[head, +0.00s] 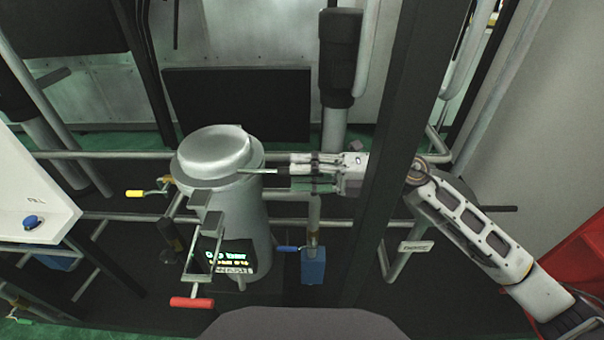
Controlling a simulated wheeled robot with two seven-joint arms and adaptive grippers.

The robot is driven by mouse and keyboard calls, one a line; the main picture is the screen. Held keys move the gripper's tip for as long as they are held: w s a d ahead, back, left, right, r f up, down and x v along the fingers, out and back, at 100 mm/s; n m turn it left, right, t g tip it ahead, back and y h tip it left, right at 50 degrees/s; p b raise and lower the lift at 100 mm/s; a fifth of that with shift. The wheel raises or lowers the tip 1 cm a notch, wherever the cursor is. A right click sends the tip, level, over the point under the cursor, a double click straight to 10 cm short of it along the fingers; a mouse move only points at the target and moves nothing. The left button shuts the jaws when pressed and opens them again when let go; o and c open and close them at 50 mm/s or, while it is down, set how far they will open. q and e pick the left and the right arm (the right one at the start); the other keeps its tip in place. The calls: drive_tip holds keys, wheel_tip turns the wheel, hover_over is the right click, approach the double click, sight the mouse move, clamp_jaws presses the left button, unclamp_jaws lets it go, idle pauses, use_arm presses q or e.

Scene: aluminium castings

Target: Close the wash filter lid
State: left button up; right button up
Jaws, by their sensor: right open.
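The wash filter (250,225) is an upright grey metal cylinder left of centre in the head view. Its round domed lid (215,150) lies over the top, and I cannot tell whether it is fully seated. A thin rod (262,171) sticks out to the right from the lid's edge. My right gripper (296,173) comes in from the right, level with the rod, with its fingers open around or just beside the rod's end. I cannot tell whether they touch it. My left gripper is out of view.
A dark upright post (385,140) crosses in front of my right arm. Horizontal pipes run behind the filter. A red-handled valve (192,302), a yellow-handled valve (135,194) and a blue-handled valve (288,249) surround it. A white panel (30,195) stands at the left.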

drive_tip(key=d, duration=1.1)
drive_tip(key=shift+s+d, duration=0.15)
drive_tip(key=shift+d, duration=0.25)
